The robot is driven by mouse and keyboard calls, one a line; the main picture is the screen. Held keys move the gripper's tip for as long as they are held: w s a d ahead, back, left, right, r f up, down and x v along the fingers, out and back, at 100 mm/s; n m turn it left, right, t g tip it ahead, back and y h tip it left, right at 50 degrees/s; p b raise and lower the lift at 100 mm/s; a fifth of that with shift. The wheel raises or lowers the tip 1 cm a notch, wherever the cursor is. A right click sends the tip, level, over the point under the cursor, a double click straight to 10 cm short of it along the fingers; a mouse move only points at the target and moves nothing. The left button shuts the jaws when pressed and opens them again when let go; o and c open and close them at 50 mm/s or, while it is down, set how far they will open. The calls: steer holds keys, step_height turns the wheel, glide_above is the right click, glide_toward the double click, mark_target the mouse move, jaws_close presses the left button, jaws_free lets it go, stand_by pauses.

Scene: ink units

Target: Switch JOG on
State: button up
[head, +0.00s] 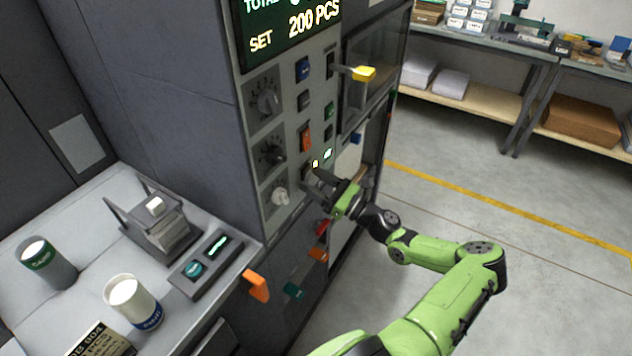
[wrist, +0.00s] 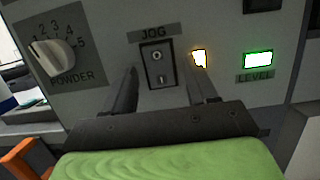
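The JOG switch (wrist: 157,65) is a dark rocker in a plate under its JOG label, with a round mark above and a bar mark below. My gripper (wrist: 161,80) is in front of the panel, its two dark fingers apart, one on each side of the switch. Nothing is between the fingers. I cannot tell whether the fingertips touch the panel. In the head view my gripper (head: 322,184) is at the lower part of the machine's control panel and largely hides the switch. Which way the rocker is tilted is unclear.
An amber lamp (wrist: 199,59) and the green LEVEL lamp (wrist: 257,59) are lit right of the switch. The POWDER knob (wrist: 52,57) is left of it. An orange rocker (head: 305,139) and a yellow handle (head: 363,73) are higher up. The floor at right is clear.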

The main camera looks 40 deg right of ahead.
steer(key=v, duration=1.5)
steer(key=shift+s, duration=0.35)
steer(key=shift+d, duration=0.1)
steer(key=w+a+r+n+g+y, duration=0.1)
steer(key=w+a+n+g, duration=0.1)
steer(key=a+n+g, duration=0.65)
steer(key=w+a+n+g+y, duration=0.1)
steer(key=w+a+n+g, duration=0.1)
steer(key=a+n+g, duration=0.7)
steer(key=s+a+r+n+t+h, duration=0.1)
steer(key=s+a+r+n+h, duration=0.3)
steer(key=r, duration=0.5)
steer(key=s+a+r+n+t+h, duration=0.2)
steer(key=s+a+r+n+h, duration=0.3)
steer(key=s+a+r+n, duration=0.3)
steer(key=s+r+n, duration=0.1)
steer(key=s+n, duration=0.1)
steer(key=shift+s, duration=0.4)
